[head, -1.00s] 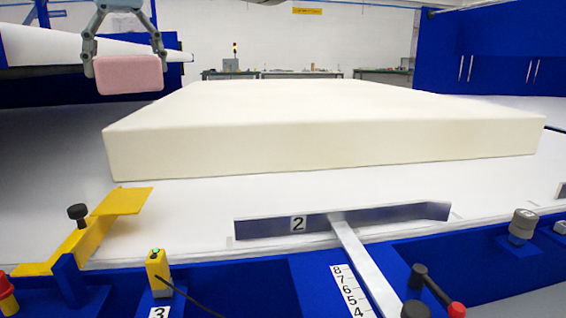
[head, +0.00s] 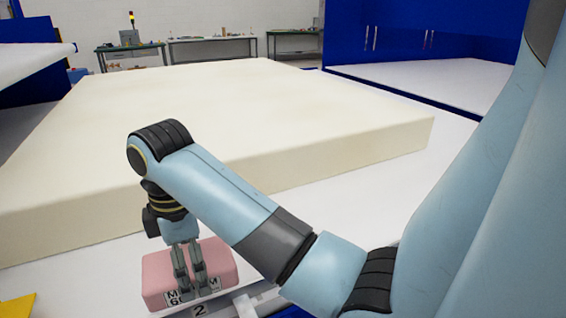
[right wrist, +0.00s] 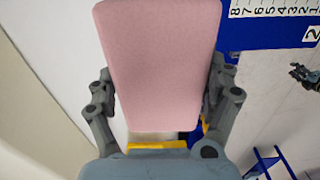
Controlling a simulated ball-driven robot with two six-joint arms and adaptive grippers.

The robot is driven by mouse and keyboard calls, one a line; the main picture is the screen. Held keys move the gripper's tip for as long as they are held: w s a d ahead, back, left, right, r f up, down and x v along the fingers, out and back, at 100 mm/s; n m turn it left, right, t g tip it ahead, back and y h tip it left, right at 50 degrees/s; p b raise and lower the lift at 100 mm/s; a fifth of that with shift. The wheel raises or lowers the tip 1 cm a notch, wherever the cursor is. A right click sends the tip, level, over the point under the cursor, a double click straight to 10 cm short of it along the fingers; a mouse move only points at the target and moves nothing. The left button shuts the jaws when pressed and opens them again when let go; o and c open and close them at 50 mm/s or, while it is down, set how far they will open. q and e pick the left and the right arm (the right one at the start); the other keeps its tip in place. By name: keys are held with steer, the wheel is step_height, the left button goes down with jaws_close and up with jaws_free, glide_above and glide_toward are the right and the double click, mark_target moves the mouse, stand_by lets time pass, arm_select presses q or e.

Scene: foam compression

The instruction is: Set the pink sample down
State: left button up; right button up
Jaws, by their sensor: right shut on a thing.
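The pink sample (head: 160,270) is a rounded block with a partly covered white label, low in the head view in front of the cream foam slab (head: 300,165). My right gripper (head: 192,285) is shut on it, fingers pointing down. In the right wrist view the sample (right wrist: 158,65) fills the space between the two grey fingers. Its underside is hidden, so I cannot tell whether it touches the white table (head: 120,258). My left gripper is not in the head view; a small dark jaw-like shape (right wrist: 303,76) at the right wrist view's edge may be it.
The metal plate numbered 2 (head: 200,309) is close by the sample, at the front. A yellow part (head: 17,306) is at the lower left. The blue rail with a number scale (right wrist: 270,28) shows in the right wrist view. Workbenches (head: 212,48) stand far back.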

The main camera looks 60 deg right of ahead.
steer(key=shift+s+d+r+n, duration=0.15)
steer(key=shift+s+n, duration=0.15)
steer(key=shift+s, duration=0.65)
steer(key=w+d+f, duration=0.1)
steer(key=w+f, duration=0.1)
steer(key=w, duration=0.1)
steer(key=w+d+f+b, duration=0.1)
steer(key=w+f, duration=0.2)
steer(key=w, duration=0.1)
steer(key=w+d+f, duration=0.1)
steer(key=w+f, duration=0.1)
steer(key=w, duration=0.2)
steer(key=shift+d+f+b, duration=0.15)
steer(key=shift+d+b, duration=0.05)
steer(key=shift+b, duration=0.15)
steer(key=shift+f, duration=2)
steer(key=shift+c, duration=0.3)
steer(key=o, duration=0.7)
steer(key=shift+w, duration=0.1)
step_height(320, 180, up, 12)
steer(key=shift+p, duration=0.35)
